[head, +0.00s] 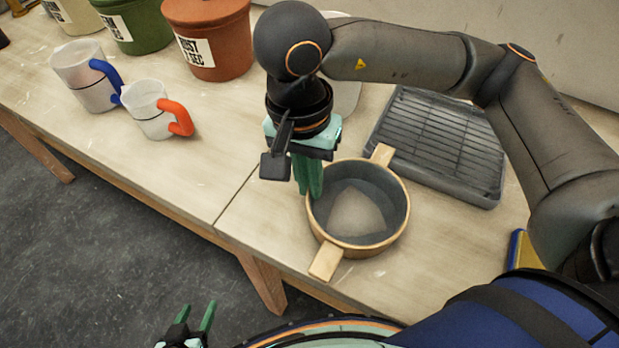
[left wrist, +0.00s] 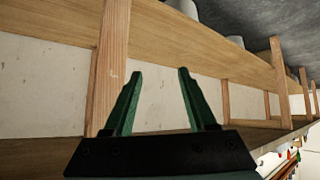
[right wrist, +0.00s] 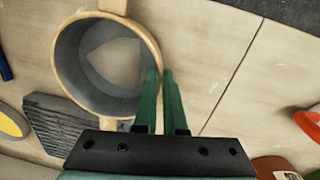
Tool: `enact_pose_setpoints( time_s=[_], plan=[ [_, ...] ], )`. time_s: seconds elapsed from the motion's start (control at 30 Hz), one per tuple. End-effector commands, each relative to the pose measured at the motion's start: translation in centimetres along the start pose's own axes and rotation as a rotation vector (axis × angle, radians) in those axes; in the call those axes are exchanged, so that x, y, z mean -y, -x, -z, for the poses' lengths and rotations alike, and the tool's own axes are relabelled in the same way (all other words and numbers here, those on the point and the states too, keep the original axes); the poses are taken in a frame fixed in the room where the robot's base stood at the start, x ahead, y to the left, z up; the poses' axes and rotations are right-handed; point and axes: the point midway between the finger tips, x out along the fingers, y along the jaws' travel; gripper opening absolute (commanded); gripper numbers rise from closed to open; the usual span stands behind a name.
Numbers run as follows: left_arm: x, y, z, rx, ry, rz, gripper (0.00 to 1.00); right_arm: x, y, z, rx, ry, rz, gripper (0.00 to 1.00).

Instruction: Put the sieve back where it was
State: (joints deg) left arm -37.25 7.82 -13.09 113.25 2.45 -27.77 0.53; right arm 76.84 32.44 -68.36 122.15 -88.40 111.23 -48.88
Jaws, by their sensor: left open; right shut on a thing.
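The sieve (head: 372,192) is a round pan with a wooden rim, two wooden handles and a grey inside with a paler patch. It is level, over the table's front part; I cannot tell whether it touches the top. My right gripper (head: 311,190) points down and is shut on the sieve's left rim. In the right wrist view the fingers (right wrist: 160,85) pinch the wall of the sieve (right wrist: 72,68). My left gripper (head: 197,316) is open and empty, low in front of the table. In the left wrist view its fingers (left wrist: 158,85) stand apart, facing the table's wooden underframe.
A black ribbed tray (head: 437,140) lies right behind the sieve. Jugs with a blue handle (head: 85,75) and an orange handle (head: 150,108) stand left. Green (head: 138,25) and terracotta (head: 210,38) pots stand at the back. The table (head: 215,165) is clear left of the sieve.

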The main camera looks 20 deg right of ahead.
Motion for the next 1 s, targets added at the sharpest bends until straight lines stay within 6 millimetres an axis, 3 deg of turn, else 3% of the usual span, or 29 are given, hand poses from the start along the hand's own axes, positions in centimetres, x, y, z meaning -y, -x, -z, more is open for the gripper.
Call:
enact_pose_setpoints(
  time_s=[0.07,0.1,0.33,0.77,0.87,1.0],
  plan=[
    [-0.3,0.0,0.4,-0.007,-0.002,-0.006,0.57,0.0,0.1,0.0,0.0,0.0,0.0,0.0],
    [-0.3,0.0,0.5,-0.008,-0.002,-0.007,0.57,0.0,0.1,0.0,0.0,0.0,0.0,0.12],
    [-0.3,0.0,0.5,-0.008,-0.003,-0.008,0.57,0.0,0.1,0.0,0.0,0.0,0.0,0.38],
    [0.2,0.8,1.2,-0.009,-0.004,0.006,0.57,-0.1,1.1,0.0,0.0,0.0,-0.001,0.38],
    [0.8,1.5,1.8,-0.015,-0.004,0.021,0.57,-0.1,2.1,0.0,-0.001,0.0,0.0,0.38],
    [1.1,1.0,0.6,-0.006,-0.001,0.027,0.57,0.0,5.3,0.0,-0.003,0.0,0.005,0.38]
  ],
)
